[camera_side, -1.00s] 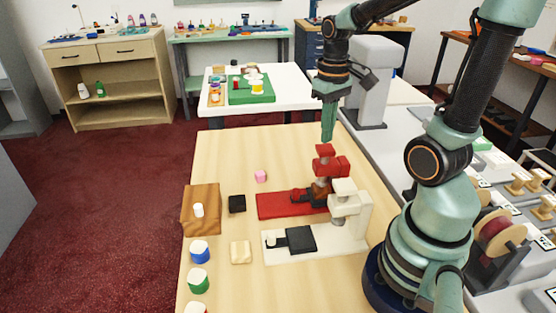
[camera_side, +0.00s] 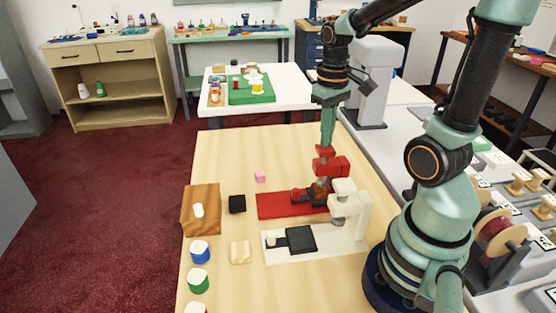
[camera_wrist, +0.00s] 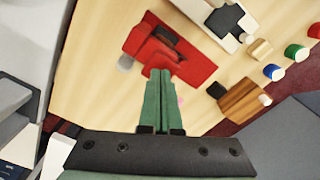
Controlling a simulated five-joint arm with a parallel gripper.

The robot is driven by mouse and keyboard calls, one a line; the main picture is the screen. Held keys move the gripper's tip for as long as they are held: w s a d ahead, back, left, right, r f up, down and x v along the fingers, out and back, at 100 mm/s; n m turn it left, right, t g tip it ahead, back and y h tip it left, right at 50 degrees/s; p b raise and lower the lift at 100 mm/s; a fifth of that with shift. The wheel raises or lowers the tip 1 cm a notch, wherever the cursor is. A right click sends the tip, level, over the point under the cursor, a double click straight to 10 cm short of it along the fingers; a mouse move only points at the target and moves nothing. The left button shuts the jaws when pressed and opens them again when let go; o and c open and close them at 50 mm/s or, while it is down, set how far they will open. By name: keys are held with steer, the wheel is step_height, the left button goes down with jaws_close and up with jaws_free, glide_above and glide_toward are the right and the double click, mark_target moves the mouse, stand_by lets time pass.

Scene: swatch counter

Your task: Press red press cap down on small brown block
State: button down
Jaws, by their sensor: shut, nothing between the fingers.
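The red press has a red base plate (camera_side: 280,204) and a red press cap (camera_side: 325,153) on top of its head. My gripper (camera_side: 326,146) is shut and points straight down, its tips at the top of the cap and seemingly touching it. In the wrist view my shut fingers (camera_wrist: 157,78) reach over the red press (camera_wrist: 175,62), and they hide part of the cap. A small brown patch (camera_side: 321,185), which may be the small brown block, shows low in the press under the head. Its outline is too small and covered to tell how it sits.
A white press (camera_side: 345,203) with a dark pad (camera_side: 300,239) stands just in front. To the left are a black block (camera_side: 237,204), a pale block (camera_side: 240,252), a pink block (camera_side: 260,176), a wooden stand (camera_side: 201,222) and coloured pots (camera_side: 199,251).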

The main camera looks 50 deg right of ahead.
steer(key=shift+s+f, duration=0.1)
steer(key=shift+f, duration=0.75)
stand_by(0.4)
steer(key=shift+r, duration=4.05)
steer(key=w+a+r+n+t, duration=0.1)
steer(key=a+t, duration=0.4)
steer(key=a, duration=0.6)
steer(key=shift+w+a+r+n+t, duration=0.2)
steer(key=shift+w+a+n+t, duration=0.25)
steer(key=shift+n, duration=0.55)
